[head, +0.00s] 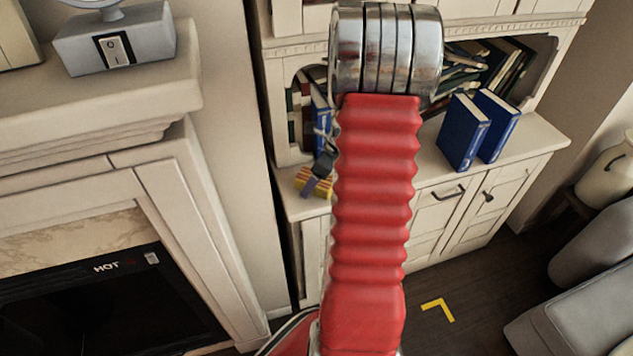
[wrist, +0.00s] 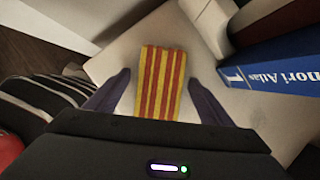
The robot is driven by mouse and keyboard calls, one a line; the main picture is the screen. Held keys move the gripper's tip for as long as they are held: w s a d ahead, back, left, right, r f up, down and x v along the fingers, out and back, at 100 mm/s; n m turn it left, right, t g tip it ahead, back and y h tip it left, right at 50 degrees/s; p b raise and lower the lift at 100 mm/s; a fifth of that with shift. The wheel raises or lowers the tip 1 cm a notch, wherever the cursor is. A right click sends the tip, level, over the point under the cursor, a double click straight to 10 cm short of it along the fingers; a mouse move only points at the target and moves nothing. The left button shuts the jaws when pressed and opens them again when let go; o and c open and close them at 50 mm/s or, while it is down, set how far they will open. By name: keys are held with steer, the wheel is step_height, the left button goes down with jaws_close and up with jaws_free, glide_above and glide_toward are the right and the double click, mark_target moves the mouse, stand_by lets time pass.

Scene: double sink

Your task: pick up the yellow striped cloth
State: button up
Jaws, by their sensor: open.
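The yellow striped cloth (head: 314,182) lies on the cabinet's counter, left of my red arm in the head view. In the wrist view the cloth (wrist: 161,84) is a folded rectangle with red and yellow stripes. My gripper (wrist: 162,88) is open, with one dark finger on each side of the cloth. The near end of the cloth is hidden behind the gripper's body. In the head view my gripper (head: 322,172) is small and partly hidden by my arm. I cannot tell the exact height of the fingers above the counter.
A blue atlas (wrist: 277,62) stands close to the right of the cloth in the wrist view. The cream counter (head: 520,142) also holds two blue books (head: 464,131) at the right. A fireplace (head: 190,215) stands at the left, and a grey sofa (head: 575,300) at the right.

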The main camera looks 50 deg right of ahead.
steer(key=shift+c, duration=0.4)
steer(key=c, duration=1.1)
step_height(320, 180, up, 10)
stand_by(0.6)
steer(key=o, duration=0.5)
steer(key=c, duration=0.3)
